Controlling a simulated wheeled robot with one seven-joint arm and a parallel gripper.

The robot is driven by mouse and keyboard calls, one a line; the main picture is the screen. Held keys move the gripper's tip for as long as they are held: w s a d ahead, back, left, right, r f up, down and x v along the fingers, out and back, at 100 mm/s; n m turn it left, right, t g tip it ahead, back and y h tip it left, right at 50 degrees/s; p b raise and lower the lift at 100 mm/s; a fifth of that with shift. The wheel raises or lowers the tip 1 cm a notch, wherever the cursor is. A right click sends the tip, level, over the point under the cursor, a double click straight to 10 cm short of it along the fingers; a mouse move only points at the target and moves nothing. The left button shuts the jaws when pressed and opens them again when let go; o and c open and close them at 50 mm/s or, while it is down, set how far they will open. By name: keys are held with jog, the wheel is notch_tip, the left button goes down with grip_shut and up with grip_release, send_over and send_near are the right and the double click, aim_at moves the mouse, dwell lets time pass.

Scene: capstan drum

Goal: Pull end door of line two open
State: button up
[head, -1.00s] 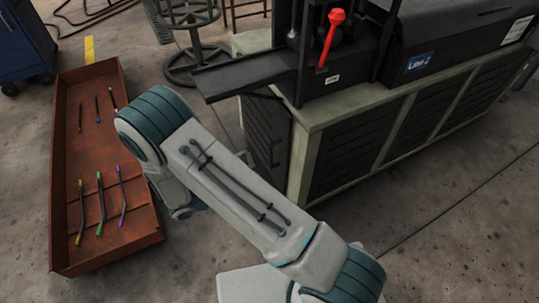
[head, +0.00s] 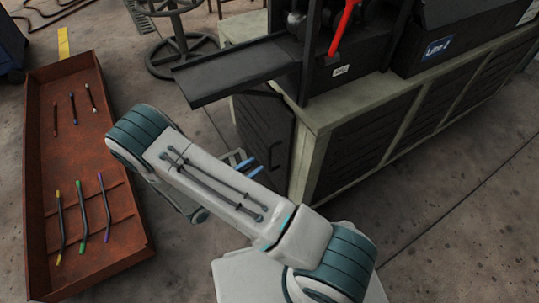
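The end door (head: 264,128) is a dark louvred panel on the near left end of the pale-framed cabinet labelled Line 2. It looks shut. A dark upright handle shows near its right side, though its detail is hard to make out. My gripper (head: 250,167) shows two blue fingertips just past my arm, in front of the lower part of the door. The fingertips look apart with nothing between them. The rest of the gripper is hidden behind my arm, and I cannot tell whether it touches the door.
A dark tray-like shelf (head: 235,70) juts out above the door. A red lever (head: 344,25) stands on the machine. A rusty tray (head: 40,200) with several coloured rods lies at left. A round metal stand (head: 178,45) is behind. Floor right of my arm is clear.

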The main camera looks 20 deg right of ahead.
aim_at(270, 155)
jog(key=b+x, duration=0.1)
jog(key=x, duration=0.6)
jog(key=shift+w+d+b, duration=0.2)
jog(key=shift+d+b, duration=0.1)
grip_shut()
